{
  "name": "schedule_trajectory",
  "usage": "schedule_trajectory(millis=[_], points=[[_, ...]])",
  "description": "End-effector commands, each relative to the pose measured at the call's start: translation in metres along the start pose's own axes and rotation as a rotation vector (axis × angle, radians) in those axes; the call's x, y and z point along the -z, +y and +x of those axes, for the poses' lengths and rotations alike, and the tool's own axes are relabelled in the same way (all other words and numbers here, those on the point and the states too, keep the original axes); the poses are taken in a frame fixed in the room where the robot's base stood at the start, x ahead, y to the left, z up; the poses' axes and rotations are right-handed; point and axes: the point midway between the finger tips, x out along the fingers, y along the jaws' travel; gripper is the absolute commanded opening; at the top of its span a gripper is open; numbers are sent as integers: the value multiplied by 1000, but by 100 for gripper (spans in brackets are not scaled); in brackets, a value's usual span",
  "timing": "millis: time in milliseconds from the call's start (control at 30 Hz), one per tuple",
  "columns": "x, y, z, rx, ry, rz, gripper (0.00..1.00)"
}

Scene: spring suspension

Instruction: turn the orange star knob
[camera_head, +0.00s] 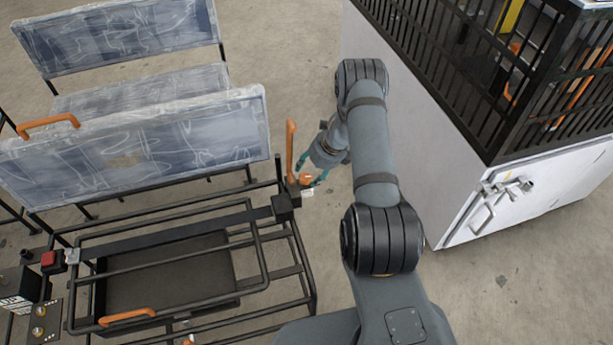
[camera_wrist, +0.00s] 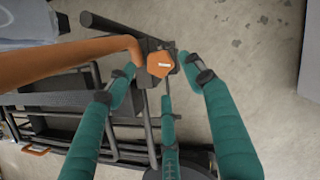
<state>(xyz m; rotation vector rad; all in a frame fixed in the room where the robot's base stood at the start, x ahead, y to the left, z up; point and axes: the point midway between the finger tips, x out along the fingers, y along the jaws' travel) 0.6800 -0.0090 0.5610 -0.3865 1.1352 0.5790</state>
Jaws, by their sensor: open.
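The orange star knob (camera_wrist: 161,65) shows in the wrist view as a rounded orange piece with a small white label, on the dark frame. In the head view the knob (camera_head: 305,179) is a small orange spot by the frame's right corner. My gripper (camera_wrist: 157,72) is open, its teal fingers spread around the knob, with gaps visible between them and it. I cannot tell how far above the knob the fingertips are. In the head view my gripper (camera_head: 311,172) is at the same corner, partly hidden by my arm.
An orange lever (camera_wrist: 70,58) passes close beside the left finger; it stands upright in the head view (camera_head: 290,148). The black tubular frame (camera_head: 262,250) and wrapped seats (camera_head: 140,140) lie left. A white cabinet with black grille (camera_head: 405,130) stands right. Bare floor lies between.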

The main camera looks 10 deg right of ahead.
Motion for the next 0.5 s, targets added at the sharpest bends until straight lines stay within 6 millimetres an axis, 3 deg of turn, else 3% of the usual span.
schedule_trajectory(millis=[200, 500], points=[[0, -1, 34, 0, -1, -1, 52], [0, 0, 46, 0, -1, -2, 52]])
